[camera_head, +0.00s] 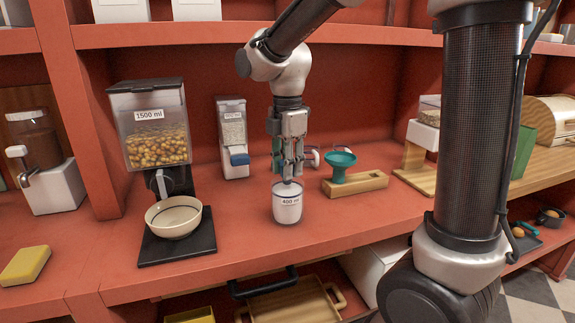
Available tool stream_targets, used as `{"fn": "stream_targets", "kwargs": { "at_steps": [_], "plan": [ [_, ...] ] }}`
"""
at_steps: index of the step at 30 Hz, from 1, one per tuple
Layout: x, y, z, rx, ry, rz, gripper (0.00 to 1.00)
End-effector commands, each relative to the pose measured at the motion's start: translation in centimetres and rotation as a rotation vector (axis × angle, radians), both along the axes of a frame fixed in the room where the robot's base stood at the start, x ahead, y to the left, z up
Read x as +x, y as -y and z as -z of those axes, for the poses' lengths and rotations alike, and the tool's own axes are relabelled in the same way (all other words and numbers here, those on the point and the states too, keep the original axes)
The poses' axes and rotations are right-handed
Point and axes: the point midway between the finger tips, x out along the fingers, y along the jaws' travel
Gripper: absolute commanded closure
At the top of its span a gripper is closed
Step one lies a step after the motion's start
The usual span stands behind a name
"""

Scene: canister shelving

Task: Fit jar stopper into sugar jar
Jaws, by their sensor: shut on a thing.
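A small white jar labelled 400 ml (287,206), which I take for the sugar jar, stands upright on the red counter. My gripper (289,178) points straight down right over the jar's mouth. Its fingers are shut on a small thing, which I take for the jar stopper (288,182). The fingers hide most of it. It is at the level of the jar's rim, but I cannot tell whether it sits inside the mouth or just above it.
A teal funnel (341,163) stands on a wooden block (357,186) right of the jar. A cream bowl (173,216) sits under a 1500 ml dispenser (151,130) at left. A smaller dispenser (233,138) stands behind. The counter in front of the jar is clear.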

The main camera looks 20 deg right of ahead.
Motion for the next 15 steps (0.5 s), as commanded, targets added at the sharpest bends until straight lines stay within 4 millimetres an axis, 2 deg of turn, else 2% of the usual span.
{"fn": "stream_targets", "kwargs": {
  "at_steps": [1, 5, 6, 9, 15],
  "plan": [
    [-0.32, 0.04, 0.55, -0.002, -0.014, 0.001, 0.94],
    [-0.36, 0.04, 0.62, -0.002, -0.016, 0.002, 0.94],
    [-0.37, 0.04, 0.63, -0.002, -0.016, 0.002, 0.66],
    [-0.38, 0.04, 0.65, -0.002, -0.017, 0.002, 0.48],
    [-0.28, 0.03, 0.48, -0.002, -0.012, 0.001, 0.46]
  ]
}}
